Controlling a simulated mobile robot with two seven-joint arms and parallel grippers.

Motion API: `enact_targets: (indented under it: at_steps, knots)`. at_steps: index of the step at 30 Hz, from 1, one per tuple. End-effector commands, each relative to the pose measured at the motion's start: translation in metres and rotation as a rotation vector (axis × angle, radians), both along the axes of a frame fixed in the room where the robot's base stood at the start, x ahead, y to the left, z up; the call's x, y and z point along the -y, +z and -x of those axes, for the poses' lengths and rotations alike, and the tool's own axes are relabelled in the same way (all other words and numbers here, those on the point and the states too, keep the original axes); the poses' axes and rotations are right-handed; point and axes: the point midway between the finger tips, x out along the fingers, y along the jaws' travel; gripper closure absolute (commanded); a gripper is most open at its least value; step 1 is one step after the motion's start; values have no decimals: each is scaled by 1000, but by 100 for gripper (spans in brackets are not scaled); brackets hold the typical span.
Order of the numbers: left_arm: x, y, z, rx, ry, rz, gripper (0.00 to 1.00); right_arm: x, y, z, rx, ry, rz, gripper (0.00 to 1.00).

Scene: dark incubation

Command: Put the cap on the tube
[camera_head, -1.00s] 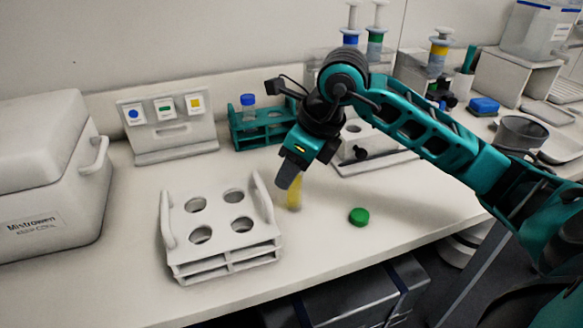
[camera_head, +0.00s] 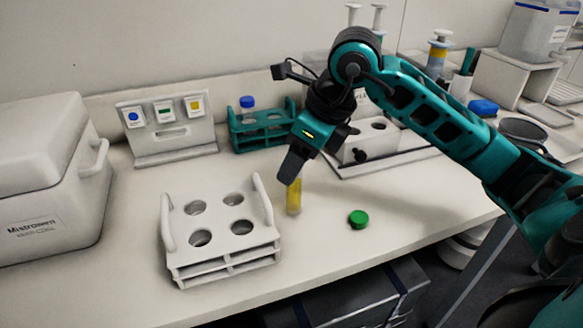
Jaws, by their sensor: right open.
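A green cap (camera_head: 358,219) lies on the bench top, right of the tube. A tube with yellow contents (camera_head: 294,198) stands upright on the bench, just right of the white rack. My right gripper (camera_head: 289,173) points down at the tube's upper part from behind and above; its fingers hide the tube's top. The gripper is open, and I cannot tell whether the fingers touch the tube. My left gripper is not in view.
A white rack (camera_head: 218,217) with empty holes stands left of the tube. Behind are a teal rack (camera_head: 262,140) with a blue-capped tube (camera_head: 247,107) and a panel with coloured labels (camera_head: 167,128). A white box (camera_head: 45,175) stands far left. The bench around the cap is clear.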

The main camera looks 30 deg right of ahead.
Motion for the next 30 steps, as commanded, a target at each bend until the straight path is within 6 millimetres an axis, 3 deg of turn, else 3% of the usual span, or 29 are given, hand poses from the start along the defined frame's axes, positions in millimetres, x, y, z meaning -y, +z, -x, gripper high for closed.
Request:
enact_targets:
  at_steps: [6, 12, 30]
  knots:
    - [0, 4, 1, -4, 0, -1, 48, 11, 48, 15, 6, -3, 2, 41]
    - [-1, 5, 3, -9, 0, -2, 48, 16, 74, 25, 3, -2, 0, 41]
    - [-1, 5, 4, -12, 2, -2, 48, 18, 80, 28, 0, -1, 0, 41]
